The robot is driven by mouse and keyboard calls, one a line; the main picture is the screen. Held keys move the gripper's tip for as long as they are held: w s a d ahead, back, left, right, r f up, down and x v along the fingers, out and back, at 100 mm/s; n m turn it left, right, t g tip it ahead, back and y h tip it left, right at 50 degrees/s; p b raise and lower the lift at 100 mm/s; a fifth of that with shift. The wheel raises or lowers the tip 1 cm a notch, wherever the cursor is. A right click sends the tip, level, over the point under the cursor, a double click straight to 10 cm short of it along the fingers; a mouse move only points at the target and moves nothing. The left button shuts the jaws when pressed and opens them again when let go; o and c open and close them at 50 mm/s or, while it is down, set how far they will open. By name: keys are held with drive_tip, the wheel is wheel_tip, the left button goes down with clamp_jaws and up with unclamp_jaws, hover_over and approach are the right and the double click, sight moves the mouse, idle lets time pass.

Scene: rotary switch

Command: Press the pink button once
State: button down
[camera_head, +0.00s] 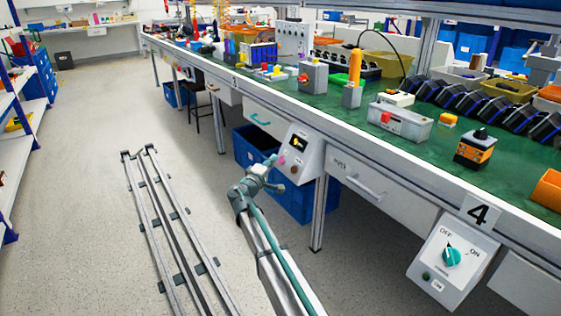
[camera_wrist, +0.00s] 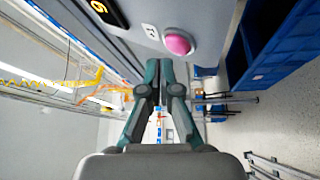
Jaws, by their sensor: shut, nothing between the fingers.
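The pink button (camera_wrist: 179,43) is round and sits on a light grey panel (camera_wrist: 215,22). My gripper (camera_wrist: 159,66) is shut and empty, its fingertips showing just below the button in the wrist view. I cannot tell whether they touch the panel. In the head view the panel (camera_head: 309,158) hangs under the bench front, with a small dark display (camera_head: 299,143) on it. My gripper (camera_head: 275,160) is at its left side there. The button looks small and dull (camera_head: 294,169) in that view.
A second box with a teal rotary switch (camera_head: 452,257) marked OFF and ON hangs at the lower right. Blue bins (camera_head: 258,147) stand under the bench. The green bench top (camera_head: 345,112) holds many parts. The floor at left is open beside rails (camera_head: 170,235).

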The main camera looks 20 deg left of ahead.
drive_tip(key=shift+f, duration=0.1)
idle(0.5)
drive_tip(key=shift+w+d+f+b, duration=0.1)
drive_tip(key=shift+w+d+b, duration=0.2)
drive_tip(key=shift+b, duration=0.1)
drive_tip(key=shift+w+d+f+b, duration=0.15)
drive_tip(key=shift+w+f+b, duration=0.1)
drive_tip(key=shift+w+b, duration=0.1)
idle(0.7)
drive_tip(key=shift+s, duration=0.1)
drive_tip(key=shift+s+a+r, duration=0.4)
drive_tip(key=shift+s+a, duration=0.05)
drive_tip(key=shift+s, duration=0.1)
idle(0.5)
drive_tip(key=s+a, duration=0.1)
drive_tip(key=s+r, duration=0.1)
drive_tip(key=s+a+r, duration=0.1)
drive_tip(key=shift+s+a+r+p, duration=0.25)
drive_tip(key=shift+a+p, duration=0.05)
drive_tip(key=shift+p, duration=0.1)
idle(0.7)
